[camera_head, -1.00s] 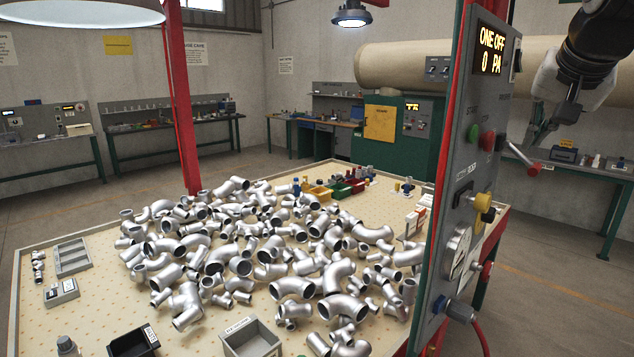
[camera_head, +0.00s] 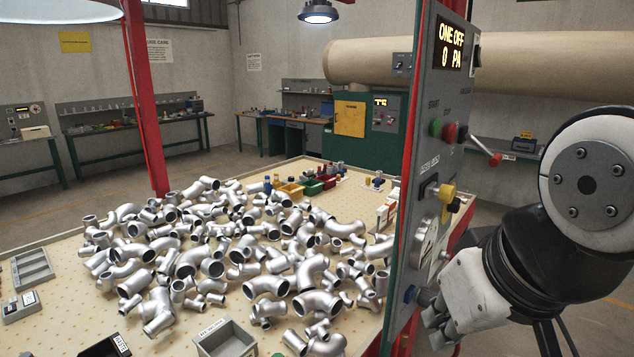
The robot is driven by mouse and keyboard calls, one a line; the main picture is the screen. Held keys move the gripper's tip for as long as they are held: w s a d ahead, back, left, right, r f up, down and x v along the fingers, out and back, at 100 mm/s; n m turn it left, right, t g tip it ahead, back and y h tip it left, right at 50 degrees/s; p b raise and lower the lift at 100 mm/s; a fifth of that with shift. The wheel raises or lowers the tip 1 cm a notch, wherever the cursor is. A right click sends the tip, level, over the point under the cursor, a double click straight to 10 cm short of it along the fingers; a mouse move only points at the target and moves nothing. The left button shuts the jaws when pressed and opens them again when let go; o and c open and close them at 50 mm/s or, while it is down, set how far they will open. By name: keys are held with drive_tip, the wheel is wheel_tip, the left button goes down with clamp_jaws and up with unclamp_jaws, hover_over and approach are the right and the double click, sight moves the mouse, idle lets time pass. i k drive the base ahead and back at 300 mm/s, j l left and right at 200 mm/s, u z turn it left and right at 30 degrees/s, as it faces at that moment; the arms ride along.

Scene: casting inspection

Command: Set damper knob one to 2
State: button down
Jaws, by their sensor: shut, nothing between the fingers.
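The grey control panel (camera_head: 428,62) stands upright on the right, seen at a steep angle. Its display (camera_head: 450,46) reads "ONE OFF" and "0 PA". A yellow and black knob (camera_head: 446,193) sits above a round dial gauge (camera_head: 424,243). I cannot tell which control is damper knob one. My gripper (camera_head: 432,322) is shut and empty in front of the panel's lower part, close to the blue part. Whether it touches anything is unclear. It hides part of the panel's lower controls.
Green (camera_head: 436,127) and red (camera_head: 450,132) buttons and a red-tipped lever (camera_head: 488,155) stick out of the panel. A pegboard table (camera_head: 60,262) piled with metal pipe elbows (camera_head: 266,284) lies left. A red post (camera_head: 146,100) rises behind it. Open floor shows at right.

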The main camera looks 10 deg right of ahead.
sight(454, 207)
drive_tip(key=z, duration=0.7)
